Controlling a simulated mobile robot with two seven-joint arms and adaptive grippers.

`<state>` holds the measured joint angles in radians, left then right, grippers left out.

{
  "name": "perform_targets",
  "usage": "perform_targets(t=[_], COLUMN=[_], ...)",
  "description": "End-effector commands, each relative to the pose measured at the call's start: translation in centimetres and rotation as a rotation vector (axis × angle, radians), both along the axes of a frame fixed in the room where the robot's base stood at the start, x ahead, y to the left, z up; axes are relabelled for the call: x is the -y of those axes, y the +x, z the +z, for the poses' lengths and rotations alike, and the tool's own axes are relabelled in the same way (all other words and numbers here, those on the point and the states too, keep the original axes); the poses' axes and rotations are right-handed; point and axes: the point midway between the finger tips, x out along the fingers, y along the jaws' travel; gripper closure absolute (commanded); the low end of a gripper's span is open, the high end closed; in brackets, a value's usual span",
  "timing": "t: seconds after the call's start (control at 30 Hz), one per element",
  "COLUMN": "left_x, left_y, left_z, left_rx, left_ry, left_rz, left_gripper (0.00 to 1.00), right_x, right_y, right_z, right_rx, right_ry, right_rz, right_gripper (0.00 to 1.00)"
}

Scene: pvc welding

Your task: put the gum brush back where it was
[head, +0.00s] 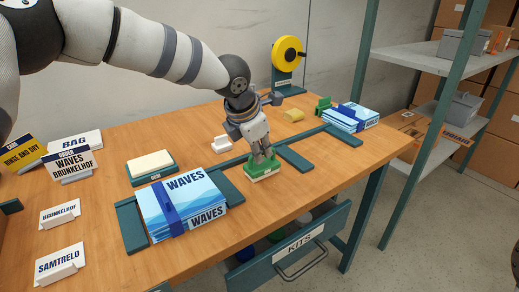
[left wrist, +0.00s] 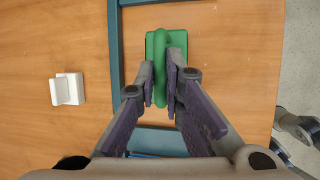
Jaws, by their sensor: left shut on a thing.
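The gum brush (head: 264,172), a green block with a raised green handle and a pale underside, is at the front middle of the table, beside the teal rail. My left gripper (head: 263,155) comes down on it from above and is shut on its handle. In the left wrist view the handle of the gum brush (left wrist: 161,42) runs between the two fingers of my left gripper (left wrist: 163,82). The brush looks level and at or very near the table top; I cannot tell if it touches.
The wooden table (head: 330,150) has teal rails. A stack of blue WAVES packs (head: 180,208) lies left of the brush, another stack (head: 352,117) to the right. A small white holder (head: 222,146) stands behind. The KITS drawer (head: 290,250) hangs below the front edge.

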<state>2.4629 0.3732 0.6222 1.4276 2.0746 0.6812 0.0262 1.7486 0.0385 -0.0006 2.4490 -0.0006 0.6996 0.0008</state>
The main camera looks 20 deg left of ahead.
Motion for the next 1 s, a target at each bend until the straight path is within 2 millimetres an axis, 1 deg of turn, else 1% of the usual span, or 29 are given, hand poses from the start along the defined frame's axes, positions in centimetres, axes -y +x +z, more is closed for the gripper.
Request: perform_targets(t=[0.07, 0.1, 0.17, 0.2, 0.43, 0.5, 0.57, 0.8, 0.9, 1.0], left_x=[0.0, 0.0, 0.0, 0.0, 0.0, 0.0, -0.1, -0.7, -0.9, -1.0], left_y=[0.0, 0.0, 0.0, 0.0, 0.0, 0.0, -0.3, -3.1, -4.1, -4.8], left_z=[-0.3, -0.4, -0.3, -0.3, -0.3, 0.0, 1.0, 7.3, 9.2, 10.4], left_rx=[-0.001, -0.002, -0.001, -0.001, -0.001, 0.000, 0.002, 0.010, 0.008, 0.003], left_ry=[0.000, -0.001, 0.000, 0.000, 0.000, 0.000, -0.001, -0.003, -0.002, -0.001], left_rz=[0.001, 0.000, 0.001, 0.001, 0.001, 0.000, 0.000, 0.002, 0.001, 0.001], left_gripper=[1.00, 0.86, 0.73, 0.71, 0.71, 0.71, 0.71, 0.71, 0.71, 0.71], right_x=[0.0, 0.0, 0.0, 0.0, 0.0, 0.0, 0.0, 0.0, 0.0, 0.0], right_y=[0.0, 0.0, 0.0, 0.0, 0.0, 0.0, 0.2, 1.5, 1.9, 2.1], right_z=[0.0, 0.0, 0.0, 0.0, 0.0, 0.0, 0.2, 1.5, 1.9, 2.0], right_rx=[0.000, 0.000, 0.000, 0.000, 0.000, 0.000, 0.007, 0.054, 0.066, 0.073], right_ry=[0.000, 0.000, 0.000, 0.000, 0.000, 0.000, 0.000, 0.001, 0.000, 0.000], right_rz=[0.000, 0.000, 0.000, 0.000, 0.000, 0.000, 0.000, -0.001, -0.001, -0.001], right_gripper=[0.60, 0.60, 0.60, 0.60, 0.60, 0.60, 0.60, 0.60, 0.60, 0.60])
